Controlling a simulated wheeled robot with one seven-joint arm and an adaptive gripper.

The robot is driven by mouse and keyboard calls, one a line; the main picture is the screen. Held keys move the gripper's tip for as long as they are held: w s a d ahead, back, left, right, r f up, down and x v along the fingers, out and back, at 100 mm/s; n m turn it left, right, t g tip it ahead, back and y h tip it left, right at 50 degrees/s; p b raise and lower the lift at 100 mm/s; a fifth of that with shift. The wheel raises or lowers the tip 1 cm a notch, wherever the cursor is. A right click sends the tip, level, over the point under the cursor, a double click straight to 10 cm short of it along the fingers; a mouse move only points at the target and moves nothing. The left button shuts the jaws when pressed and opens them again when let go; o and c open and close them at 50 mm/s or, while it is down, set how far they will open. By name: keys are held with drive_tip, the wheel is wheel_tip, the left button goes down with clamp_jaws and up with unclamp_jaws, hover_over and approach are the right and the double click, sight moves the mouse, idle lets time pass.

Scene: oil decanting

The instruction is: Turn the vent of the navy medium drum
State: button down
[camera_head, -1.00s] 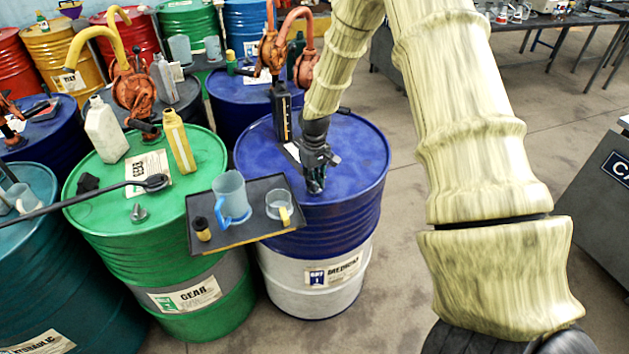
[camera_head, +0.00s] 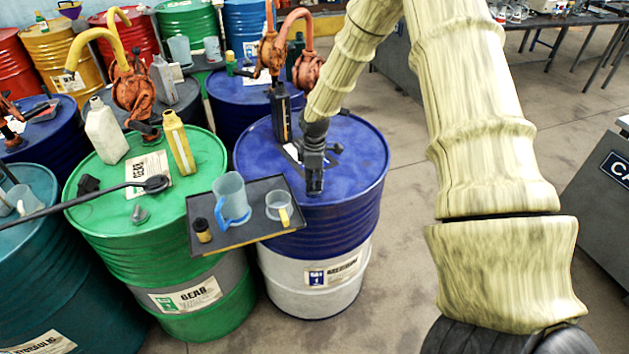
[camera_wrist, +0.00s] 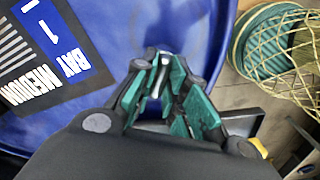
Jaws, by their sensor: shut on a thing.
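The navy medium drum (camera_head: 350,215) has a blue top and a white lower band with a label, and stands right of the green gear drum. My gripper (camera_head: 314,188) points down at the near part of its lid. In the wrist view my gripper (camera_wrist: 160,88) has its green-padded fingers closed around a small grey metal piece, the vent (camera_wrist: 154,80), mostly hidden between the pads. The lid label (camera_wrist: 40,55) lies at the upper left there. In the head view the fingers hide the vent.
A dark tray (camera_head: 250,238) with a blue-handled jug (camera_head: 231,199) and a clear cup (camera_head: 279,206) sits close left of my gripper. A black bottle (camera_head: 281,112) and an orange pump (camera_head: 272,52) stand behind. The floor right of the drum is clear.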

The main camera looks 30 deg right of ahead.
drive_tip(key=shift+n, duration=0.6)
drive_tip(key=shift+r, duration=0.1)
drive_tip(key=c, duration=1.4)
unclamp_jaws()
drive_tip(key=shift+d, duration=0.1)
drive_tip(key=shift+c, duration=0.2)
wheel_tip(320, 180, up, 12)
